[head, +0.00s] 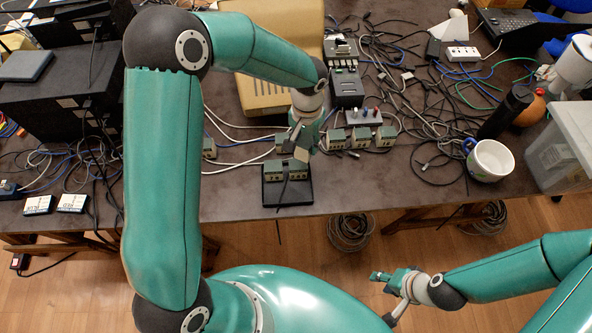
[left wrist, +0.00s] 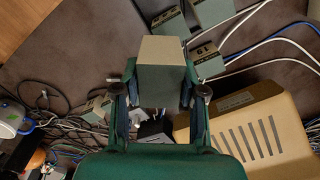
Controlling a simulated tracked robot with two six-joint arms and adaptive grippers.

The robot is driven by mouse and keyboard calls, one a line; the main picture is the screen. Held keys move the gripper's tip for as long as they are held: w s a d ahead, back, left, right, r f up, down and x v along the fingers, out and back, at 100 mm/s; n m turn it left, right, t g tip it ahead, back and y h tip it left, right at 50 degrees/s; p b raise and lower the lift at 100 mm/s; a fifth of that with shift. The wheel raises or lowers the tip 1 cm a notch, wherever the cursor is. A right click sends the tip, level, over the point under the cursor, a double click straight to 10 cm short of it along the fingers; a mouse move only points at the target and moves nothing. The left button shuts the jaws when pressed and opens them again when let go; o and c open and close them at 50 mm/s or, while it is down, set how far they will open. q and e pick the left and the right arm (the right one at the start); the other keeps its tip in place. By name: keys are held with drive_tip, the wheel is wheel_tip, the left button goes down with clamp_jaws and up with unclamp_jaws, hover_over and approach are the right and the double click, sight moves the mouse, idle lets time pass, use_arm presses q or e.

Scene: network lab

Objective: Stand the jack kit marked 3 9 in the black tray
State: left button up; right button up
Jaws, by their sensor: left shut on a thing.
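My left gripper (head: 302,140) is shut on a small jack kit with a beige face; it holds this kit (left wrist: 162,65) between both fingers, and its mark is not readable. In the head view the held kit is just above and behind the black tray (head: 301,195) at the table's front edge. A green-grey kit (head: 280,171) stands in the tray, its mark too small to read. My right gripper (head: 385,294) is open and empty, off the table's front.
A beige case (head: 262,93) stands behind the kits. White cables run among them, with tangled black cables to the right. A white mug (head: 490,160) and a clear bin (head: 563,150) stand far right. Bare table lies right of the tray.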

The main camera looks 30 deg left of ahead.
use_arm(q)
drive_tip(key=shift+w+a, duration=0.15)
drive_tip(key=shift+w, duration=0.25)
drive_tip(key=shift+r, duration=0.1)
use_arm(e)
drive_tip(key=shift+w+a, duration=0.15)
drive_tip(key=shift+w, duration=0.3)
use_arm(q)
drive_tip(key=shift+s+r+m+b, duration=0.1)
drive_tip(key=shift+r+m+b, duration=0.1)
drive_tip(key=shift+m+b, duration=0.3)
drive_tip(key=s+a+r+m+b, duration=0.3)
drive_tip(key=s+r+m+b, duration=0.1)
drive_tip(key=s+m+b, duration=0.15)
wheel_tip(320, 180, up, 2)
drive_tip(key=m+b, duration=0.5)
hover_over(275, 195)
wheel_tip(275, 195, down, 14)
drive_tip(key=shift+f, duration=0.15)
drive_tip(key=shift+f+b, duration=0.45)
drive_tip(key=shift+f, duration=1.65)
use_arm(e)
wheel_tip(275, 195, down, 12)
drive_tip(key=shift+s+f, duration=0.1)
drive_tip(key=shift+f, duration=0.05)
